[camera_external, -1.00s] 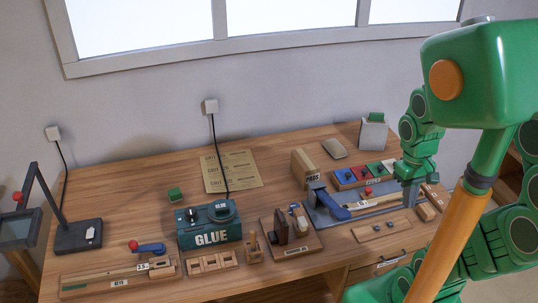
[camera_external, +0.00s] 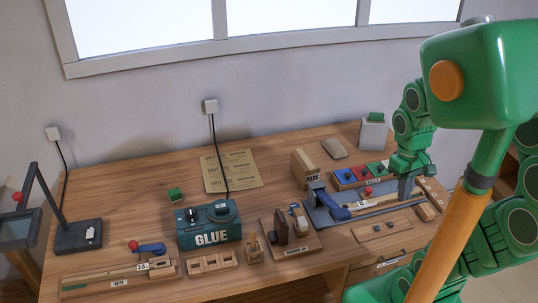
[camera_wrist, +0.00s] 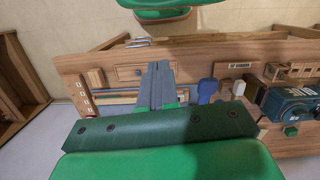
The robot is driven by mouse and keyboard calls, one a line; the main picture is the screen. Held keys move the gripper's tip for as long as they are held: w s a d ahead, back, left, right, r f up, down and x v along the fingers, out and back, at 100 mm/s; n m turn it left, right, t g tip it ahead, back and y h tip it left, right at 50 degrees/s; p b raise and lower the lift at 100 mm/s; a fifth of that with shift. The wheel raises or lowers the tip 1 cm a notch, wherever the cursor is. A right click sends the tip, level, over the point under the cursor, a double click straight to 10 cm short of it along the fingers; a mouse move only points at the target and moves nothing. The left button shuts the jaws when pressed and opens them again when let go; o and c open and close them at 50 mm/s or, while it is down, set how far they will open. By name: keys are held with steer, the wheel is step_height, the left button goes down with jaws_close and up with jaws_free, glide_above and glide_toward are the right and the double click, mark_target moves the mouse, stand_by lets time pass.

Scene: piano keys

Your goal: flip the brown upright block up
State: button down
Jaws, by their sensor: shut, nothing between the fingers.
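The dark brown upright block (camera_external: 281,228) stands on a small wooden board (camera_external: 306,246) near the front of the table, right of the glue box. My gripper (camera_external: 404,194) is at the right part of the table, over the right end of a grey fixture, well to the right of the block. Its fingers (camera_wrist: 157,78) are shut and empty, pointing down. Whether the fingertips touch anything below cannot be told.
The teal glue box (camera_external: 209,234) is left of the block. The table's back left is mostly clear.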

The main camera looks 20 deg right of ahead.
steer(key=w+a+r+n+t, duration=0.1)
steer(key=w+a+r+n, duration=0.15)
steer(key=w, duration=0.35)
steer(key=w+a+r+n, duration=0.1)
steer(key=w+a+n, duration=0.25)
steer(key=w, duration=0.25)
steer(key=n+h, duration=0.3)
steer(key=n, duration=0.4)
glide_above(277, 221)
steer(key=w+d, duration=0.3)
steer(key=d, duration=0.1)
step_height(277, 221, down, 4)
steer(key=s+a+f+n, duration=0.1)
steer(key=a+f+n, duration=0.1)
steer(key=a, duration=0.5)
steer(key=s+a+f+n+h, duration=0.1)
steer(key=a+f, duration=0.2)
steer(key=a, duration=0.3)
steer(key=shift+s+a+f+n+t, duration=0.15)
steer(key=shift+s+a+n+t, duration=0.15)
steer(key=shift+s+a+n, duration=0.1)
steer(key=shift+d+f, duration=0.1)
steer(key=shift+f, duration=0.05)
steer(key=shift+d+f, duration=1.3)
steer(key=shift+f, duration=0.2)
steer(key=shift+d+f, duration=1.25)
steer(key=shift+f, duration=0.3)
steer(key=shift+d+f, duration=1.3)
steer(key=shift+f, duration=0.2)
